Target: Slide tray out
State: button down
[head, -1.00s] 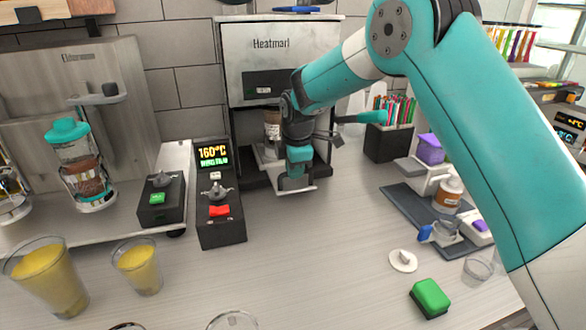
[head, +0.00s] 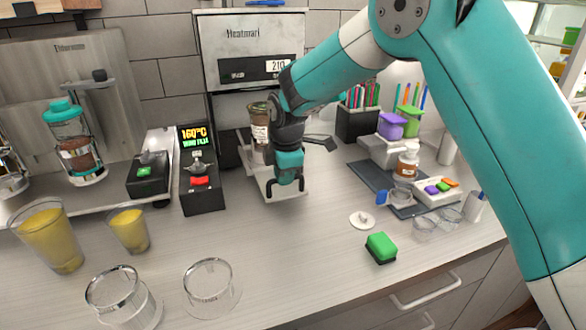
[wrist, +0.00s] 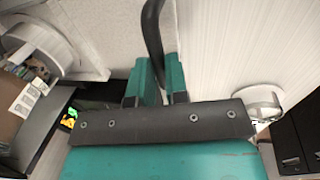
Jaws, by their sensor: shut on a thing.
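The cup sealer (head: 228,45), marked Heatmart, stands at the back middle. Its pale tray (head: 296,190) sticks out of its lower front toward me. A cup with a brown and white label (head: 259,128) stands above the tray at the opening, partly hidden by my arm. My gripper (head: 285,186) is at the tray's front end, pointing down. In the wrist view, my two teal fingers (wrist: 158,82) are closed around a thin dark bar (wrist: 153,35), apparently the tray's handle. The fingertips' exact contact is hidden.
A control box reading 160°C (head: 197,135) stands left of the tray. A green sponge (head: 381,246) and white lid (head: 362,220) lie right. The counter in front of the tray is clear.

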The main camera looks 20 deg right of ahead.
jog(key=shift+s+d, duration=0.1)
jog(key=shift+s, duration=0.2)
jog(key=c, duration=1.1)
grip_release()
jog(key=s+r, duration=0.1)
jog(key=r, duration=0.4)
jog(key=s+r+b, duration=0.1)
jog(key=r, duration=0.5)
jog(key=s+r+b, duration=0.1)
jog(key=r, duration=0.5)
jog(key=shift+s+r, duration=0.1)
jog(key=shift+s, duration=0.1)
jog(key=s+f+m+y, duration=0.1)
jog(key=s+m, duration=0.3)
jog(key=s, duration=0.6)
jog(key=s+f+m+g+y, duration=0.1)
jog(key=s+f+m, duration=0.3)
jog(key=s, duration=0.6)
jog(key=s+d+f+m+g+y, duration=0.1)
jog(key=s+f+m+y, duration=0.1)
jog(key=s, duration=0.9)
jog(key=shift+f+m, duration=0.25)
jog(key=shift+m, duration=0.65)
